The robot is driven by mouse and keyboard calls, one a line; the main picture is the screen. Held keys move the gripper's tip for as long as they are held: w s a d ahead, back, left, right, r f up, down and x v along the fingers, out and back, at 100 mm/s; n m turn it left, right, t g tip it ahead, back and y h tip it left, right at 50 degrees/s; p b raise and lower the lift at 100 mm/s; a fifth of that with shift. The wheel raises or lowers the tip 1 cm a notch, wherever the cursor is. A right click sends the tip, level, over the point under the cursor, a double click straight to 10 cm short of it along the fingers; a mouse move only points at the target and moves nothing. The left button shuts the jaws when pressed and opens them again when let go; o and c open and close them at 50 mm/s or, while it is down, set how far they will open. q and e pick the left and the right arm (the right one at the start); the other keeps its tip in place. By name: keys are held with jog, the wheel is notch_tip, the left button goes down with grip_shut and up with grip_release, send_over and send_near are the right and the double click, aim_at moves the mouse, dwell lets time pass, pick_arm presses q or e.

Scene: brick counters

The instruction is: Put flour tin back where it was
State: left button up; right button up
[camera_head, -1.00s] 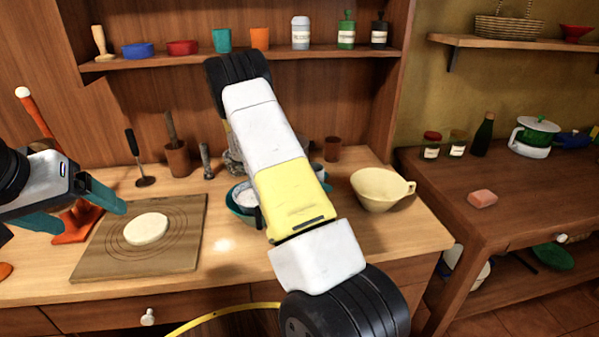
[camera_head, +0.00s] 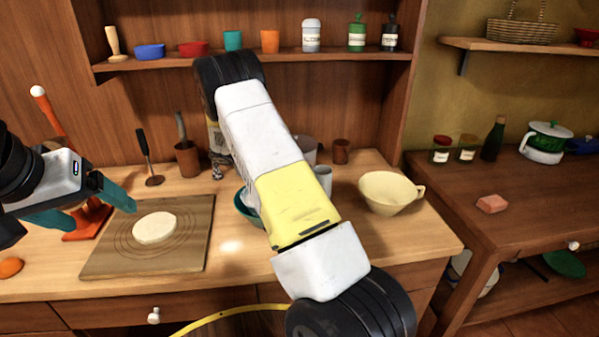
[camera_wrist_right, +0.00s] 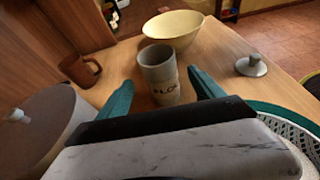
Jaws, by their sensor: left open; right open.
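The flour tin is a grey cylinder with dark lettering, upright on the wooden counter in the right wrist view (camera_wrist_right: 160,78). Its top looks open. My right gripper (camera_wrist_right: 160,88) is open, with its teal fingers on either side of the tin's lower part; I cannot tell whether they touch it. In the head view my right arm hides that gripper, and a pale cylinder that looks like the tin (camera_head: 323,180) partly shows beside the arm. A grey knobbed lid (camera_wrist_right: 251,66) lies right of the tin. My left gripper (camera_head: 102,218) is open and empty near the pastry board's left side.
A cream bowl (camera_head: 388,193) stands beyond the tin, with a brown cup (camera_head: 341,151) at the back. A large grey vessel (camera_wrist_right: 45,128) is close left in the wrist view, a green-rimmed colander (camera_wrist_right: 290,122) close right. The board (camera_head: 185,258) holds flat dough (camera_head: 155,228).

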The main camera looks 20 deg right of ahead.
jog(key=s+a+r+m+t+y, duration=0.3)
jog(key=s+a+r+m+y, duration=0.1)
jog(key=s, duration=0.4)
jog(key=s+a+r+m+t+y, duration=0.4)
jog(key=s+a+r+m+y, duration=0.1)
jog(key=s+r, duration=0.4)
jog(key=s+a+r+m+t+y, duration=0.3)
jog(key=s+a+r+y, duration=0.3)
jog(key=s, duration=0.3)
jog(key=shift+a+r+m, duration=0.25)
jog(key=shift+a+m, duration=0.55)
jog(key=shift+m, duration=0.1)
